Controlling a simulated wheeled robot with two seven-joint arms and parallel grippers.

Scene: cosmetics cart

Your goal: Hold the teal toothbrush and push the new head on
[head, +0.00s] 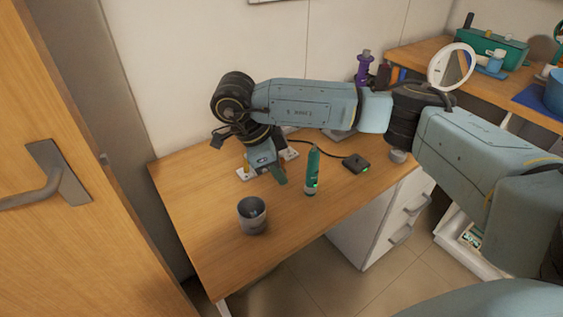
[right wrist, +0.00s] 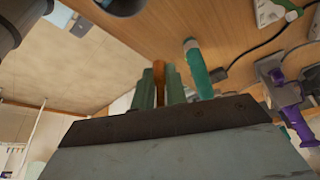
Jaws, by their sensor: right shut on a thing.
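The teal toothbrush (head: 312,173) stands upright on the desk with a small green light low on its side. It also shows in the right wrist view (right wrist: 198,70), beside my fingers and apart from them. My right gripper (head: 279,178) is just left of the toothbrush, above the desk. In the right wrist view its fingers (right wrist: 159,88) are shut on a slim orange piece (right wrist: 159,75). I cannot tell if this is the new head; most of it is hidden between the fingers. My left gripper is not in view.
A grey cup (head: 252,217) with something inside stands at the desk's front. A black cabled puck (head: 356,163) with a green light lies right of the toothbrush. White pieces (head: 243,174) lie partly behind my gripper. A purple bottle (head: 364,66) stands behind my arm. The left desk is clear.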

